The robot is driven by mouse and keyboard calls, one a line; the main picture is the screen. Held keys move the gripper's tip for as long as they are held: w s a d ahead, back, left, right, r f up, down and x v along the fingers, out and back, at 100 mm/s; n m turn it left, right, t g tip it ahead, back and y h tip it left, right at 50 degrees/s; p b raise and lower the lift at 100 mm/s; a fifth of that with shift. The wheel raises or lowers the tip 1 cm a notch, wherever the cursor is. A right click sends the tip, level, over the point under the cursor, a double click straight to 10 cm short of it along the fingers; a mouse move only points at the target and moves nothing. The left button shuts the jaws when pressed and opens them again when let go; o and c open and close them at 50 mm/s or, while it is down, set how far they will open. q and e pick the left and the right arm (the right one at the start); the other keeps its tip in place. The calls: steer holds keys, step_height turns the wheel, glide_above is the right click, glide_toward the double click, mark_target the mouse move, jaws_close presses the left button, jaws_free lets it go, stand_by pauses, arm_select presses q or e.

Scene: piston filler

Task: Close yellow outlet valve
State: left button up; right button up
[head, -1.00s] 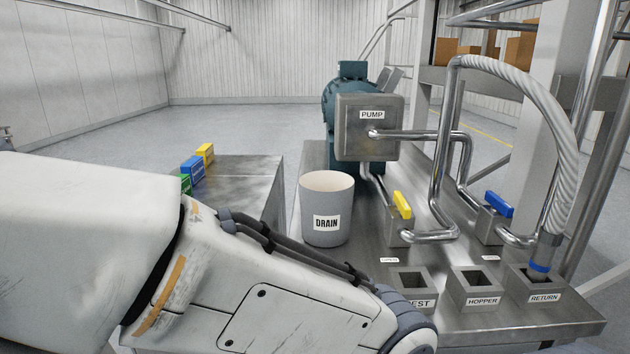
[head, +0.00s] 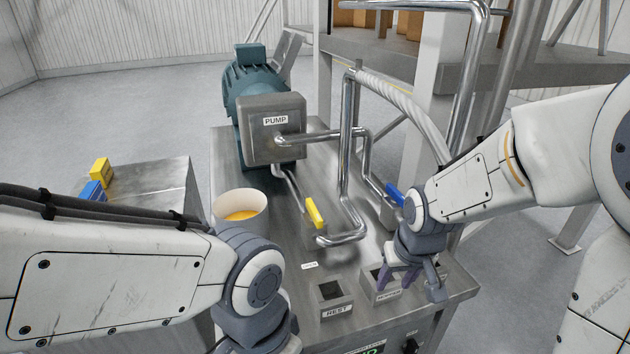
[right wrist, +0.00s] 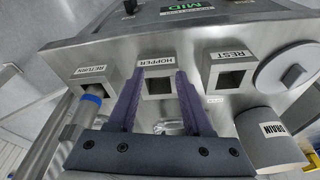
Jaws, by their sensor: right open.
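The yellow outlet valve handle (head: 315,213) sits on its metal valve block, right of the drain bucket (head: 240,208), and slants down to the right in the head view. A pipe from the pump runs down to this block. My right gripper (head: 411,287) is open and empty, to the right of and nearer than the yellow handle, apart from it. In the right wrist view its two purple fingers (right wrist: 160,85) appear on either side of the HOPPER socket (right wrist: 160,86). The yellow handle is not clearly visible there. My left arm crosses the lower left; its fingers are out of frame.
A blue valve handle (head: 395,194) is beside my right wrist. The REST socket (head: 335,298) looks empty. The bucket holds yellow-orange contents. The pump (head: 272,125) stands behind; bent pipes rise right of the yellow handle.

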steer(key=w+a+r+n, duration=0.1)
steer(key=w+a+r, duration=0.35)
steer(key=w, duration=0.45)
steer(key=n+t+y, duration=0.1)
steer(key=n, duration=0.1)
glide_toward(314, 209)
steer(key=p+x, duration=0.3)
steer(key=x, duration=0.4)
steer(key=shift+f, duration=0.25)
steer(key=shift+w+f, duration=0.25)
steer(key=shift+f, duration=0.35)
jaws_close()
